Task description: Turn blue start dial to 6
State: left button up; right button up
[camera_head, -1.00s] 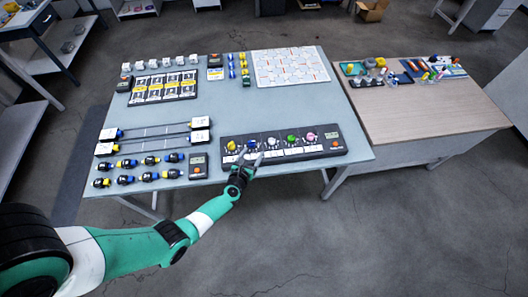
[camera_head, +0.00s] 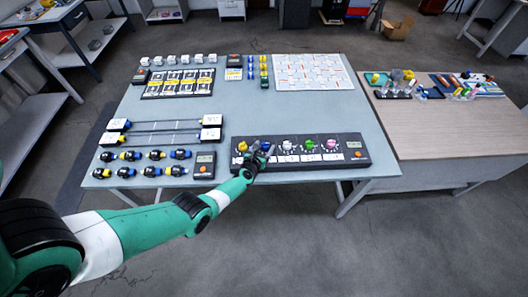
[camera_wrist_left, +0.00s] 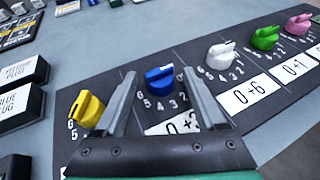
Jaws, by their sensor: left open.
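The blue dial (camera_wrist_left: 160,80) sits on the black dial panel (camera_head: 235,157) between the yellow dial (camera_wrist_left: 87,110) and the white dial (camera_wrist_left: 222,54). My left gripper (camera_wrist_left: 158,92) is open, with one finger on each side of the blue dial as seen in the left wrist view. I cannot tell whether the fingers touch it. Numbers are printed below the blue dial, and a partly hidden label (camera_wrist_left: 170,126) lies in front of it. In the head view the left gripper (camera_head: 259,153) covers part of the panel. My right gripper is not in view.
Green (camera_wrist_left: 265,38) and pink (camera_wrist_left: 298,24) dials stand farther right on the panel. A small box with an orange button (camera_head: 204,165) lies left of the panel. Several plugs lie at the table's left front. The table's middle (camera_head: 270,112) is clear.

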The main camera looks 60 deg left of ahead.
pick_arm(q)
jog(key=shift+w+a, duration=0.1)
grip_shut()
dwell(0.4)
jog(key=shift+f+m+t, duration=0.1)
jog(key=shift+m+t, duration=0.2)
jog(key=shift+s+a+f+m+t+h+b, duration=0.1)
jog(key=shift+m+t+h+b, duration=0.2)
jog(key=shift+h+b, duration=0.2)
jog(key=shift+s+a+f+m+t+h+b, duration=0.1)
jog(key=shift+m+t+h+b, duration=0.1)
jog(key=shift+m+h+b, duration=0.3)
jog(key=shift+a+m+t+h+b, duration=0.15)
jog(key=shift+m+t+h+b, duration=0.45)
jog(key=shift+m+h+b, duration=0.55)
jog(key=m+h+b, duration=0.2)
jog(key=h, duration=0.1)
jog(key=shift+m+t, duration=0.25)
jog(key=shift+t, duration=0.15)
jog(key=shift+a+r+m+h+b, duration=0.1)
jog(key=shift+r+m+h+b, duration=0.05)
jog(key=shift+m+h+b, duration=0.35)
